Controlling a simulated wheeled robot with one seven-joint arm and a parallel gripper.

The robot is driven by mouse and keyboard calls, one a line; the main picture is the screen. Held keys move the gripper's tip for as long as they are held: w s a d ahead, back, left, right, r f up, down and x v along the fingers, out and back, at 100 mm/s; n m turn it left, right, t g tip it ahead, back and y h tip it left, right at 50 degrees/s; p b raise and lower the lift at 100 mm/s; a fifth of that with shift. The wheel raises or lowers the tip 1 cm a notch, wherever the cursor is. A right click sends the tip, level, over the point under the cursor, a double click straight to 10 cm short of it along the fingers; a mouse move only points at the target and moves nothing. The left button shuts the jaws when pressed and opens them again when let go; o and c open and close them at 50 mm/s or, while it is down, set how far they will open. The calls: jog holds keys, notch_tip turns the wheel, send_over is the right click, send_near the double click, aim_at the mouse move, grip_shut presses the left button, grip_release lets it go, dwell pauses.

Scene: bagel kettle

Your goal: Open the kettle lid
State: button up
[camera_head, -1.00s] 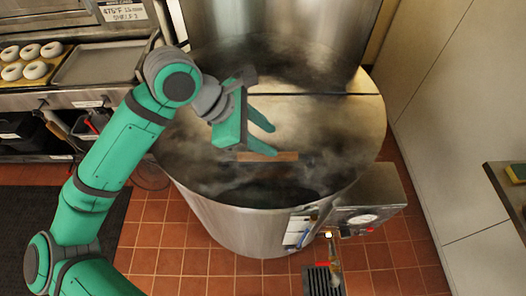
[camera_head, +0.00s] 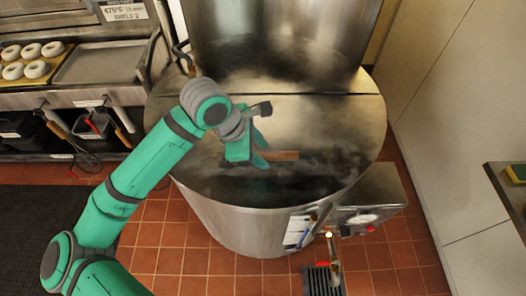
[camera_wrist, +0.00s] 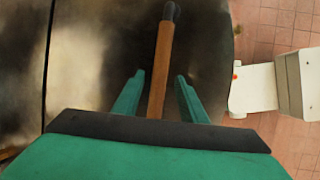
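The kettle (camera_head: 300,228) is a large round steel vessel in the middle of the head view. Its lid (camera_head: 325,118) lies over the top, with a straight seam towards the back. A wooden handle bar (camera_head: 284,155) lies near the lid's front edge. My gripper (camera_head: 262,156) is at the left part of this handle. In the wrist view the handle (camera_wrist: 160,70) runs between the two green fingers (camera_wrist: 160,92), with gaps on both sides. The fingers are apart and not closed on it. The arm hides part of the lid's left side.
A control box with a gauge (camera_head: 365,214) sticks out at the kettle's front right. A counter with bagels (camera_head: 36,69) and an empty tray (camera_head: 97,63) stands at the left. A wall is at the right. A tall steel panel (camera_head: 280,35) rises behind the lid.

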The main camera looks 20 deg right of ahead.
jog(key=shift+d+f, duration=0.35)
jog(key=shift+f, duration=0.05)
grip_shut()
jog(key=shift+r, duration=0.1)
